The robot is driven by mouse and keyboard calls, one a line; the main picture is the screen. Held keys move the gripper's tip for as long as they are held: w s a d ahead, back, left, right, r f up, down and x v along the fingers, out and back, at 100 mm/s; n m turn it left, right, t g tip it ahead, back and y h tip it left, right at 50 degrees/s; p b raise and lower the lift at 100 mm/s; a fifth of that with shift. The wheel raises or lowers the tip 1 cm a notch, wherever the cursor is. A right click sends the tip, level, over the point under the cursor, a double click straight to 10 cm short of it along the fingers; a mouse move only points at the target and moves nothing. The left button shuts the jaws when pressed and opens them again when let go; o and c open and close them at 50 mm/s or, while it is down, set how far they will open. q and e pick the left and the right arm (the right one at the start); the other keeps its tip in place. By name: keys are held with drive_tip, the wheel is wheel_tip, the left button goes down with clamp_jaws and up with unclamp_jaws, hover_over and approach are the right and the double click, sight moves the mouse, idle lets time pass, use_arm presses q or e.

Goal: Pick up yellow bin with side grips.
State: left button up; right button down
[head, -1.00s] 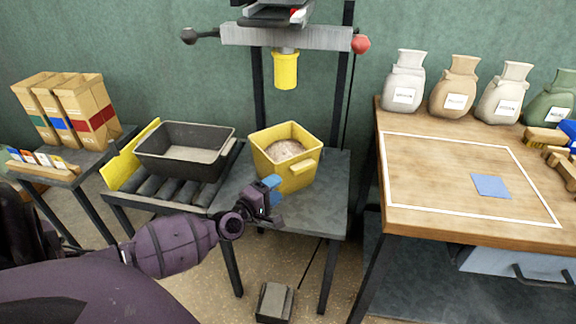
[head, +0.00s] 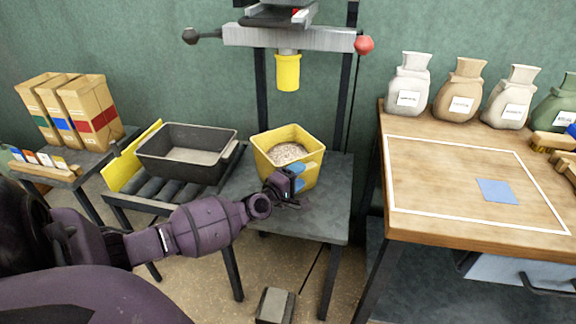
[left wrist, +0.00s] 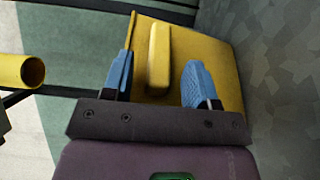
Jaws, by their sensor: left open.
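The yellow bin (head: 272,157) stands on the grey metal table under the press and holds grain (head: 288,152). My left gripper (head: 297,180) is at the bin's front right side, covering part of that side and its grip. In the left wrist view, the bin (left wrist: 213,62) is straight ahead. Its bar-shaped side grip (left wrist: 158,58) lies between the blue fingers of my left gripper (left wrist: 155,80). The fingers are open, one on each side of the grip, with gaps showing. My right gripper is not in view.
A black tray (head: 228,160) sits on rollers left of the bin. The press's yellow spout (head: 287,72) hangs above the bin. A wooden table (head: 420,209) with sacks stands to the right, and paper bags (head: 92,110) stand at the left.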

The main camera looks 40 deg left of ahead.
use_arm(q)
clamp_jaws()
idle(1.3)
drive_tip(key=shift+w+r, duration=0.1)
drive_tip(key=shift+r, duration=0.15)
